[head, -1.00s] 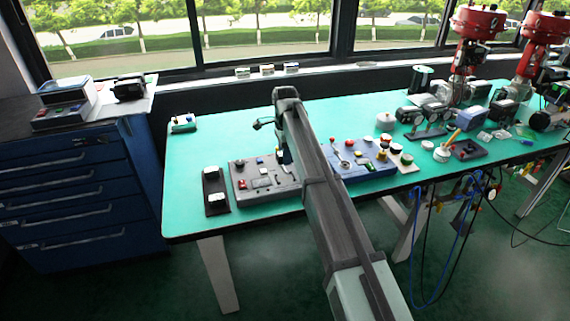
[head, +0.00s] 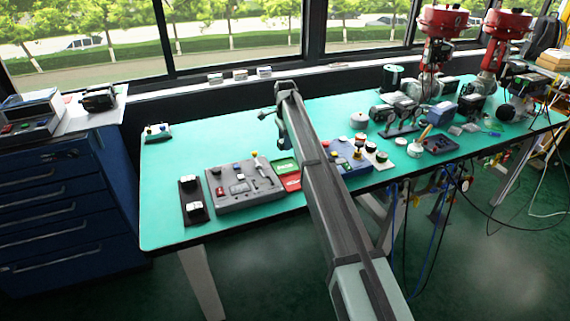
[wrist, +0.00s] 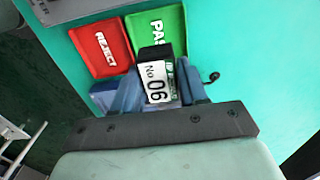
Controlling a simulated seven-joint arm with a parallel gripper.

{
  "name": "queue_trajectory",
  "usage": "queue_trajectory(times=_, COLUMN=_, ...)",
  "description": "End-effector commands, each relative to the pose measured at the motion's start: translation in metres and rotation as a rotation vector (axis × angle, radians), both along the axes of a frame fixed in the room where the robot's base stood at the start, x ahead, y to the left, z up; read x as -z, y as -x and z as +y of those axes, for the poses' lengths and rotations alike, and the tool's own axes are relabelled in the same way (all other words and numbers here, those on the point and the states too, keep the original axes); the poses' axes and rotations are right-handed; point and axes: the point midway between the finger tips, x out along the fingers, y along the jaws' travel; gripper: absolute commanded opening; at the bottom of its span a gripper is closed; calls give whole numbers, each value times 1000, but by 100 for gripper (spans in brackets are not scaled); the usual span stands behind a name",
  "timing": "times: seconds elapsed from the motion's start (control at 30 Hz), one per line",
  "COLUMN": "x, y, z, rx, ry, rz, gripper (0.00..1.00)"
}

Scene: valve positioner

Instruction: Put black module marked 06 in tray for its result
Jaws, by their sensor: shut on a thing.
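My gripper (wrist: 157,82) is shut on the black module marked No 06 (wrist: 156,55), its white label facing the wrist camera. In the wrist view the module is over the lower left part of the green PASS tray (wrist: 165,22); its height above the tray is unclear. The red REJECT tray (wrist: 100,47) lies to the left. In the head view the green tray (head: 284,165) and red tray (head: 291,182) show just left of my arm. The fingers and held module are hidden there behind my arm.
A grey control panel (head: 230,198) stands left of the trays, with a black plate holding small modules (head: 193,202) beyond it. A blue panel (head: 352,165) and several parts stand right of my arm. The table's back left is mostly clear.

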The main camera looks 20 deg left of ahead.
Motion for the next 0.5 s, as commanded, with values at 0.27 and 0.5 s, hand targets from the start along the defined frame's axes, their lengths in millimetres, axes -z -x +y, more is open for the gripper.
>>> queue_trajectory(times=0.27, x=43, y=1, z=0, rx=-1, ry=1, rz=1, gripper=9)
queue_trajectory(times=0.5, x=62, y=1, z=0, rx=0, ry=1, rz=1, gripper=9)
